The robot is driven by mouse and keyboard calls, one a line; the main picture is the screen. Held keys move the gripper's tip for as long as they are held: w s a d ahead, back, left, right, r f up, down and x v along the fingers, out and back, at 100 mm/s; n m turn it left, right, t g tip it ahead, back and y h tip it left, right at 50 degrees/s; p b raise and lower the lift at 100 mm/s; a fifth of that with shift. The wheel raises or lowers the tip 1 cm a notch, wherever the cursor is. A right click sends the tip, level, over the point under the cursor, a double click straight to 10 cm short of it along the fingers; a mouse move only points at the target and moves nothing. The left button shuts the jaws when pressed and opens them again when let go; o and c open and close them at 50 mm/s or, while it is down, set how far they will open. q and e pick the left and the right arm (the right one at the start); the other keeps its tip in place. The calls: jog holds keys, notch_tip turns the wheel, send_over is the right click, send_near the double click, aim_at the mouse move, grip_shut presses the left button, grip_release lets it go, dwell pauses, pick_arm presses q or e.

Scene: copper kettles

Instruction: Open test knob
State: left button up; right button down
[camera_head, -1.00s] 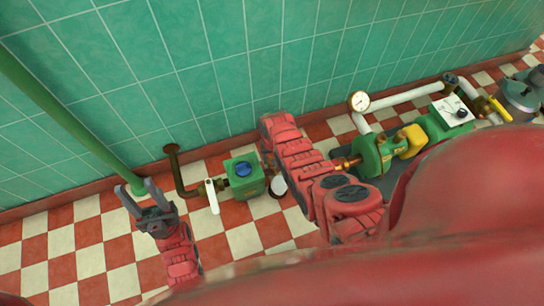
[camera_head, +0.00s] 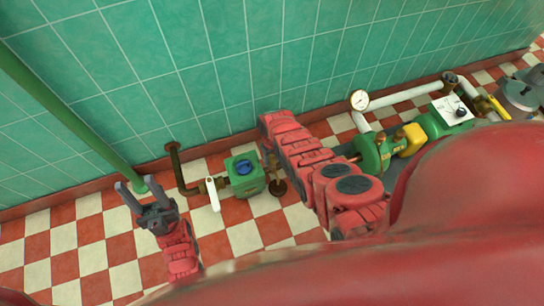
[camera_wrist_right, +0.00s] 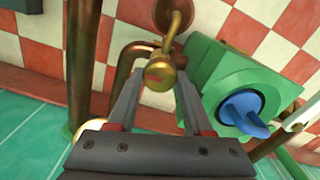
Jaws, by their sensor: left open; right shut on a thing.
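A brass knob-like fitting (camera_wrist_right: 158,76) sits between the fingers of my right gripper (camera_wrist_right: 160,66) in the right wrist view, and the gripper is shut on it. I cannot tell for certain that this is the test knob. Just beside it is a green box (camera_wrist_right: 238,72) with a blue knob (camera_wrist_right: 240,110). In the head view the green box (camera_head: 245,184) and blue knob (camera_head: 244,167) stand near the wall, and my right arm hides the right gripper. My left gripper (camera_head: 130,193) is open and empty, left of the box.
A white lever (camera_head: 212,195) and brown pipe (camera_head: 176,165) are left of the box. A dark round part (camera_head: 277,187) is right of it. A gauge (camera_head: 359,101), white pipe (camera_head: 410,95) and green pump (camera_head: 372,153) stand further right. A green pole (camera_head: 70,118) slants at left.

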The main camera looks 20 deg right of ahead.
dwell(0.3)
jog(key=shift+c, duration=1.5)
grip_release()
notch_tip(320, 180, up, 6)
jog(key=p, duration=0.3)
notch_tip(320, 180, up, 11)
jog(key=p, duration=0.2)
jog(key=shift+r+p, duration=0.2)
jog(key=shift+p, duration=0.15)
